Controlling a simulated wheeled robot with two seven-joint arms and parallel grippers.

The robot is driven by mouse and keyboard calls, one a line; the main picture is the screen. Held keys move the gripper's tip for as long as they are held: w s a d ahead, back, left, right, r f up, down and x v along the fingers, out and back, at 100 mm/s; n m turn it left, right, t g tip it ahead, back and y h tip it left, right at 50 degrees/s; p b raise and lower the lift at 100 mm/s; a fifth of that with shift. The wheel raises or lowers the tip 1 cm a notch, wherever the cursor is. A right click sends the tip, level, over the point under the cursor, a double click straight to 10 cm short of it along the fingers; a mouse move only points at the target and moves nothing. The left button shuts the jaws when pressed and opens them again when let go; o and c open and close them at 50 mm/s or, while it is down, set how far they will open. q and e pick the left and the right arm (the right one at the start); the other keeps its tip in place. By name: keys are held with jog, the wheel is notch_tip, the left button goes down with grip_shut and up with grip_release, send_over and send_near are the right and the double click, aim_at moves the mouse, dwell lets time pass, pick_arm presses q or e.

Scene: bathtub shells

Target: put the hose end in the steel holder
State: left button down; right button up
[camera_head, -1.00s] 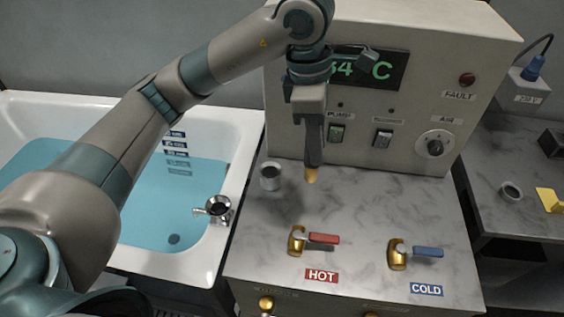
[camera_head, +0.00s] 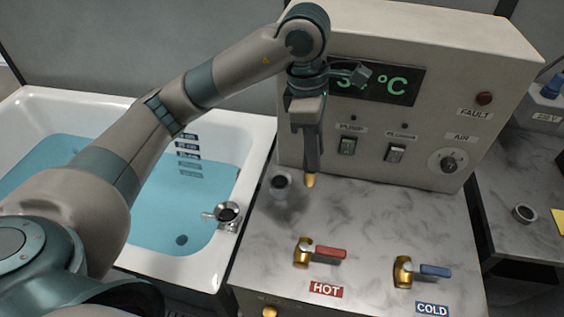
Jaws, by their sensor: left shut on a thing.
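My left gripper (camera_head: 311,160) points down over the counter, in front of the control cabinet. It is shut on the hose end, whose brass-coloured tip (camera_head: 310,181) shows just below the fingers. The rest of the hose end is hidden by the fingers, and I see no hose trailing from it. A round, open-topped steel cup, which looks like the steel holder (camera_head: 281,187), stands on the counter just left of the tip. The tip is apart from it in the picture; its height over the counter is hard to judge. My right gripper is not in view.
The water-filled bathtub (camera_head: 257,130) is at left, with a chrome fitting (camera_head: 228,213) on its rim. Hot (camera_head: 320,252) and cold (camera_head: 420,269) lever taps stand at the counter front. The cabinet (camera_head: 430,120) rises behind. A grey ring (camera_head: 524,214) lies on the right-hand counter.

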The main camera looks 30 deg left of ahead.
pick_arm(q)
jog(key=w+a+f+p, duration=0.1)
jog(key=a+f+p, duration=0.1)
jog(key=a+f, duration=0.3)
jog(key=a, duration=0.3)
jog(key=shift+w, duration=0.15)
notch_tip(320, 180, down, 4)
jog(key=shift+r+p, duration=0.1)
jog(key=shift+p, duration=1)
